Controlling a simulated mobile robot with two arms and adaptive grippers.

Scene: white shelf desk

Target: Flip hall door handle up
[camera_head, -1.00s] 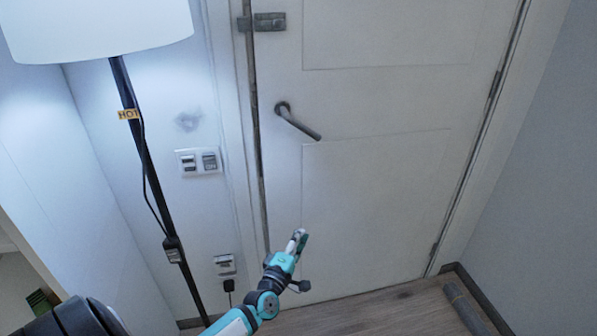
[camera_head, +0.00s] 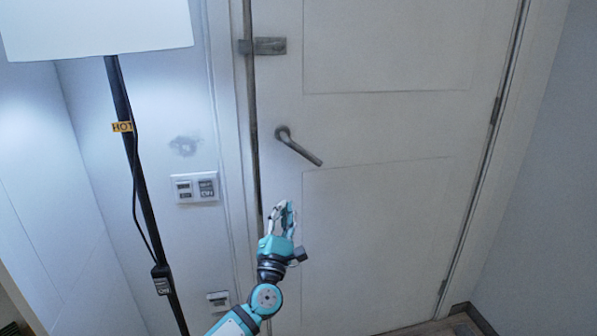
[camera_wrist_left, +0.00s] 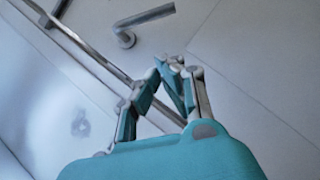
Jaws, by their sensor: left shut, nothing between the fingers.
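The door handle (camera_head: 299,147) is a grey metal lever on the white hall door (camera_head: 380,135). Its lever slopes down to the right from its round pivot. My left gripper (camera_head: 283,207) is below the handle, apart from it in the picture, with its fingers pointing up. In the left wrist view, the handle (camera_wrist_left: 143,18) shows at the top, beyond the fingertips. The left gripper (camera_wrist_left: 173,62) there has its fingertips together with nothing between them. My right gripper is not in view.
A floor lamp with a white shade (camera_head: 95,28) and black pole (camera_head: 135,165) stands at the left. A latch (camera_head: 268,46) sits above the handle. A switch panel (camera_head: 195,187) is on the wall left of the door. The door right of the handle is clear.

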